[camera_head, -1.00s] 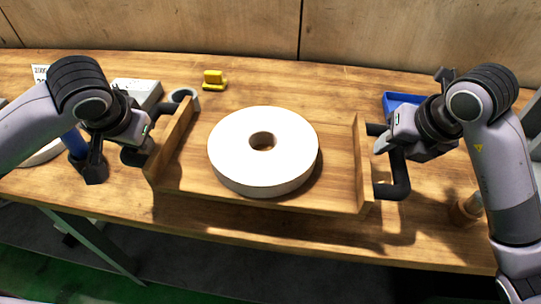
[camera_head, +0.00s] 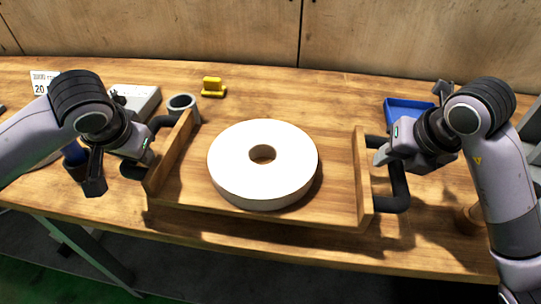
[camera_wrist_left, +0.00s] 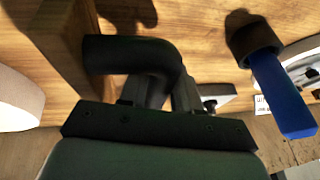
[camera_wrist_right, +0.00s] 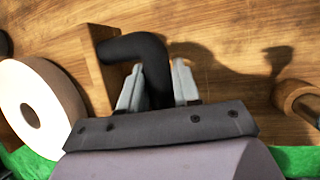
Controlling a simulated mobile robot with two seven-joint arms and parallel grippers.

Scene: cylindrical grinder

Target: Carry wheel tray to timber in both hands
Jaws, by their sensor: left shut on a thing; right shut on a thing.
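The wooden wheel tray (camera_head: 330,203) is in the middle of the head view, with an upright board and a dark handle at each end. A thick white grinding wheel (camera_head: 235,173) with a centre hole lies flat in it. My left gripper (camera_head: 146,153) is shut on the tray's left handle (camera_wrist_left: 130,52), seen close in the left wrist view. My right gripper (camera_head: 384,153) is shut on the right handle (camera_head: 399,190); its fingers sit either side of the dark bar (camera_wrist_right: 152,70) in the right wrist view. Shadows below the tray suggest it is held above the bench.
The wooden bench (camera_head: 290,90) runs across under a plywood wall (camera_head: 400,40). Behind the tray are a yellow object (camera_head: 213,88), a grey ring (camera_head: 183,105) and a blue bin (camera_head: 405,112). A blue-handled tool (camera_wrist_left: 283,95) is near the left gripper. A round wooden item (camera_wrist_right: 295,97) is at right.

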